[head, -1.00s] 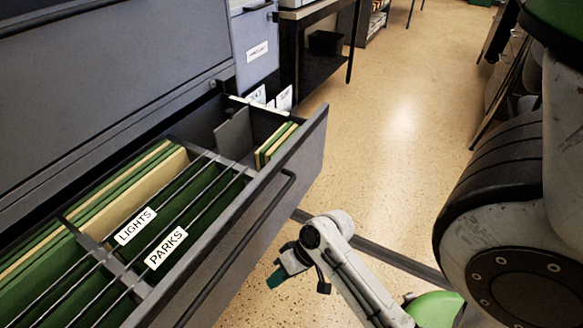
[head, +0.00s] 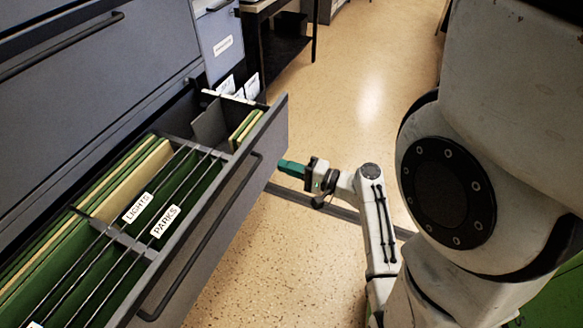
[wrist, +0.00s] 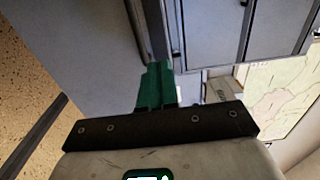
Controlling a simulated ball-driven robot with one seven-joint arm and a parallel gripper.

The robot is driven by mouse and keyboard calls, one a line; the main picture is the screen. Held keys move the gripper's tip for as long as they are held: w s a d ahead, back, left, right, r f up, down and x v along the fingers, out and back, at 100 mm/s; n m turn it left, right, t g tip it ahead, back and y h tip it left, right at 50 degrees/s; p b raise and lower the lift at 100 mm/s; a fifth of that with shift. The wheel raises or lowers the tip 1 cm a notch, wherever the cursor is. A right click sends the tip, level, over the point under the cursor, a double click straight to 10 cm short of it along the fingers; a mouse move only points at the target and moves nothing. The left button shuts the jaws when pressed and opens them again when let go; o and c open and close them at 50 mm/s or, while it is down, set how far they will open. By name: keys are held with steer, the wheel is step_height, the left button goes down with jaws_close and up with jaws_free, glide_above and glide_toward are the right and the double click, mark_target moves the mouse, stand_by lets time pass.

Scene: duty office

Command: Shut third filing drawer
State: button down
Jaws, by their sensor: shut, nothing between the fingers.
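A grey filing drawer (head: 270,140) stands pulled well out of its cabinet at the left of the head view. It holds green hanging folders (head: 190,190) and buff ones, with labels LIGHTS and PARKS. A long bar handle (head: 205,240) runs along its front. My gripper (head: 283,167) is shut and empty, its teal fingers pointing at the drawer front near the far end. In the head view the tips look at or very close to the front; contact cannot be told. In the wrist view the shut fingers (wrist: 154,80) point at grey furniture surfaces.
Closed grey drawers (head: 80,75) rise above the open one. Behind its far end are a blue-grey cabinet (head: 222,45) with a label and a dark shelf table (head: 285,45). The speckled floor (head: 350,110) to the right is clear.

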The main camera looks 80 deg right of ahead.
mark_target(245, 153)
steer(key=x, duration=1)
steer(key=shift+b, duration=0.4)
steer(key=shift+w, duration=0.2)
steer(key=shift+w+d, duration=0.15)
steer(key=shift+w, duration=0.4)
steer(key=b+x, duration=0.4)
steer(key=x, duration=0.7)
steer(key=b+x, duration=0.4)
steer(key=x, duration=0.7)
steer(key=b+x, duration=0.4)
steer(key=x, duration=0.7)
steer(key=shift+f+b, duration=0.3)
steer(key=shift+f, duration=0.05)
steer(key=shift+w+d+r+b, duration=0.15)
steer(key=shift+w+b, duration=0.15)
steer(key=shift+w, duration=0.2)
steer(key=shift+w+r, duration=0.2)
steer(key=shift+r, duration=0.05)
